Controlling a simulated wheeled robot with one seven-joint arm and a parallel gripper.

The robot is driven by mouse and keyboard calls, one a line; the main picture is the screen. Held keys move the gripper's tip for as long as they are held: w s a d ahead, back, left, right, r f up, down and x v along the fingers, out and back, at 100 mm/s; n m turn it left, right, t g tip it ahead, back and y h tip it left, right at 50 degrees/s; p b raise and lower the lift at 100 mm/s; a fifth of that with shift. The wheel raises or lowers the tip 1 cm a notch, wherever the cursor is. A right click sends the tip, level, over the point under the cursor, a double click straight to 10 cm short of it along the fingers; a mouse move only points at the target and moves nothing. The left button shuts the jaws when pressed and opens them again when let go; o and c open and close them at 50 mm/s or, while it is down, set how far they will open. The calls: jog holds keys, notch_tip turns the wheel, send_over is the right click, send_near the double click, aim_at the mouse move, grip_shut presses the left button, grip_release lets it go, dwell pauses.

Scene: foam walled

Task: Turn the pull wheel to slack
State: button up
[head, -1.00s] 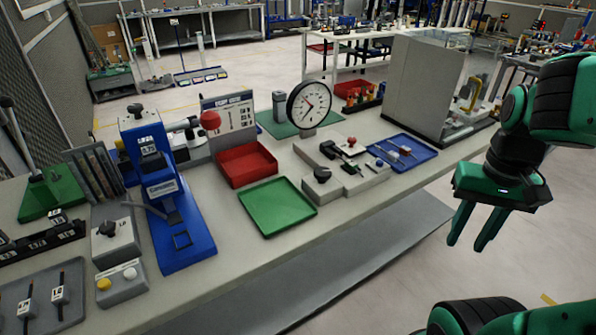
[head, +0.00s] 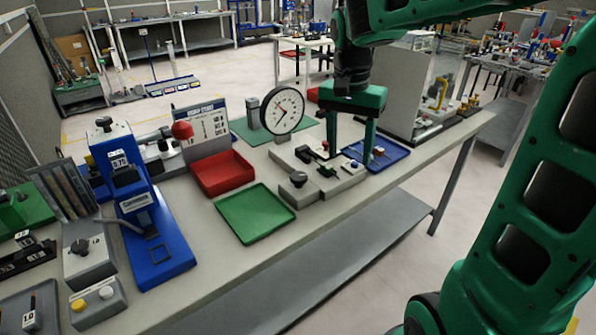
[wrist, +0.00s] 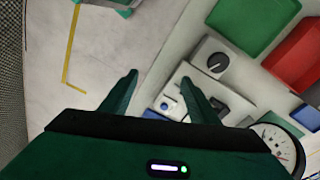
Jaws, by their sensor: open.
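A grey bench fixture (head: 335,188) carries a black knob (head: 298,179) on its near left block, which looks like the pull wheel. The knob also shows in the wrist view (wrist: 218,62), with a light line across its top. Small clamps (head: 327,168) sit on the fixture right of the knob. A round white dial gauge (head: 283,108) stands behind it. My gripper (head: 348,160) points down over the fixture's right end, right of the knob. In the wrist view my gripper (wrist: 158,80) has its fingers apart with nothing between them; the knob is outside them.
A green tray (head: 254,213) and a red tray (head: 223,174) lie left of the fixture. A blue tray (head: 392,150) is right of it, partly behind my gripper. A tall grey panel (head: 405,88) stands farther right. A blue press (head: 150,215) is at left.

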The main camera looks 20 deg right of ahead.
jog(key=m+y, duration=0.1)
send_over(299, 175)
jog(key=shift+m, duration=0.3)
notch_tip(299, 175, down, 10)
jog(key=shift+a+r, duration=0.1)
jog(key=c, duration=1)
jog(key=shift+c, duration=0.2)
